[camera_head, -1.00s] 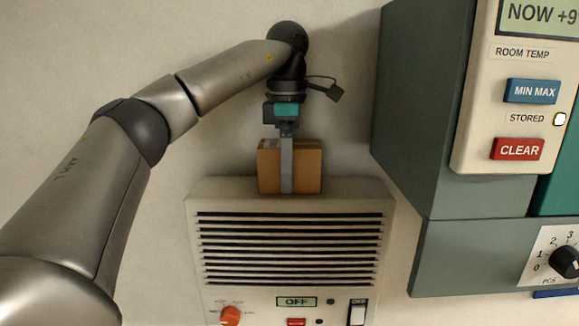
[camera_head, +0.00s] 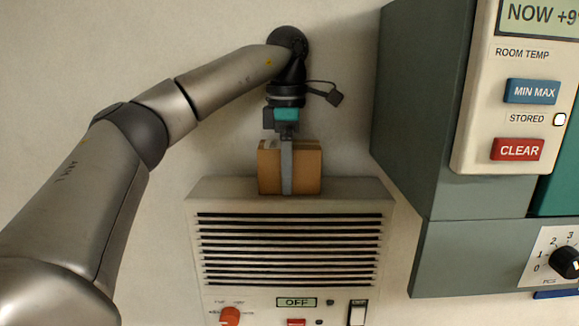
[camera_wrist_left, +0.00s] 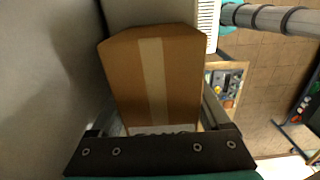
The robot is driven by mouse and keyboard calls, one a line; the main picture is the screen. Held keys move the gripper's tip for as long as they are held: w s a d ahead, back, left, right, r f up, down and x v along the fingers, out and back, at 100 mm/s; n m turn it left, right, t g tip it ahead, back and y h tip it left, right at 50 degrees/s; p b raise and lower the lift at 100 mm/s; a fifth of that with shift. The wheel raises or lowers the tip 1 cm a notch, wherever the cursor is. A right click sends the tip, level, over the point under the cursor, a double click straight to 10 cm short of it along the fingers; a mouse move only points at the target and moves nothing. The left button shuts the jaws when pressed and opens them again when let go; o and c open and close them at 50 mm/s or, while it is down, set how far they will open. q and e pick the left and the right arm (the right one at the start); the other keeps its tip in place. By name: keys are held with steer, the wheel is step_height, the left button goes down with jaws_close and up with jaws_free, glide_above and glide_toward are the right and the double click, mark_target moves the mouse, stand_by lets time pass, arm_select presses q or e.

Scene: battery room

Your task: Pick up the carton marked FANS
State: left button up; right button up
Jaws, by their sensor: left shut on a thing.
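A brown cardboard carton (camera_head: 307,168) sits on top of the beige vented unit (camera_head: 208,196). My left gripper (camera_head: 287,180) comes down over it from above and is shut on it, one grey finger lying down the carton's front face. In the left wrist view the carton (camera_wrist_left: 185,75) fills the space between the fingers, with a pale tape strip down its middle. A white label with dark lettering shows at its near edge, mostly hidden by my gripper, so I cannot read it fully. My right gripper is not in view.
A grey-green cabinet (camera_head: 420,110) with a room temperature panel (camera_head: 490,130) stands to the right. The wall is close behind the carton.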

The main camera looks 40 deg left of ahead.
arm_select(q)
jaws_close()
steer(key=shift+d+r, duration=0.1)
steer(key=shift+r, duration=0.05)
